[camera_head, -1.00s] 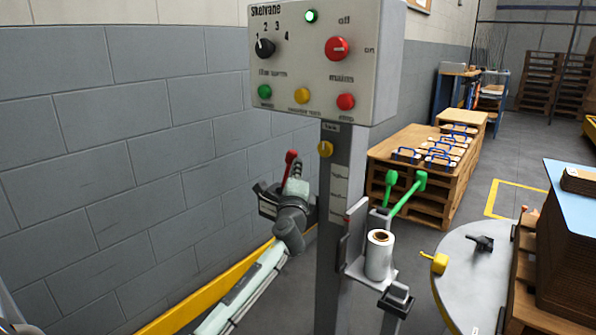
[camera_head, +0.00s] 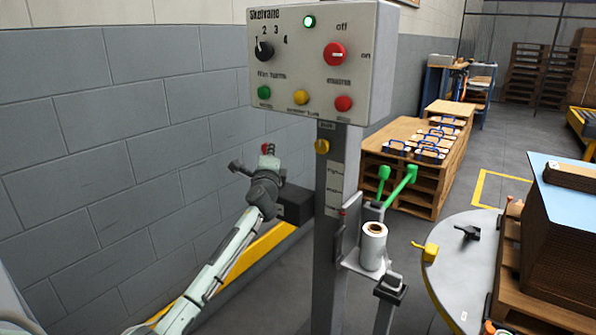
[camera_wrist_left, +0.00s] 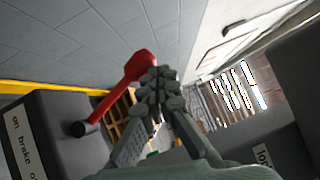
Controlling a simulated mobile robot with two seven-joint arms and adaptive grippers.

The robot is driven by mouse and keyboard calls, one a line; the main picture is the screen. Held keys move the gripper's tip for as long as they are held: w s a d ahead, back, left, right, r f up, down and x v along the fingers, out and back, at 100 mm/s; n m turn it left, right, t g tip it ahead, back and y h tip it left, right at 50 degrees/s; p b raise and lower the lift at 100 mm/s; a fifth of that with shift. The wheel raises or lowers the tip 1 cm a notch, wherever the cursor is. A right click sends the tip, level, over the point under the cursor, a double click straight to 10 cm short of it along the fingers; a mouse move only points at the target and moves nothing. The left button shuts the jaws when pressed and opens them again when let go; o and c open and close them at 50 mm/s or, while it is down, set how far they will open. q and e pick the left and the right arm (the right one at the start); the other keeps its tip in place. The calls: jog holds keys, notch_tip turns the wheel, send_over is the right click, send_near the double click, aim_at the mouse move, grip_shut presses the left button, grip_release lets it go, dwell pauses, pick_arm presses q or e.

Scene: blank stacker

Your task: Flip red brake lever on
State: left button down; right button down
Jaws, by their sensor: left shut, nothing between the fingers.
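The red brake lever (camera_wrist_left: 118,85) is large in the left wrist view. It slants from a dark pivot on a grey box (camera_wrist_left: 62,118) up to a rounded red knob. The box label reads "on brake" and then runs out of clear sight. My left gripper (camera_wrist_left: 158,85) is shut and empty, its fingertips beside the knob on the right; I cannot tell whether they touch. In the head view the gripper (camera_head: 268,157) is left of the grey post, and only the lever's red tip (camera_head: 265,147) shows by the fingers. The right gripper is not in view.
A control panel (camera_head: 318,60) with buttons and knobs tops the grey post (camera_head: 327,240). A film roll (camera_head: 373,247) and green handles (camera_head: 398,185) are right of the post. A block wall (camera_head: 120,130) and a yellow rail (camera_head: 265,246) border the left arm.

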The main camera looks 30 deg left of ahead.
pick_arm(q)
jog(key=shift+a, duration=0.3)
dwell(0.4)
jog(key=shift+r, duration=0.15)
notch_tip(320, 180, up, 10)
jog(key=shift+d, duration=0.15)
dwell(0.6)
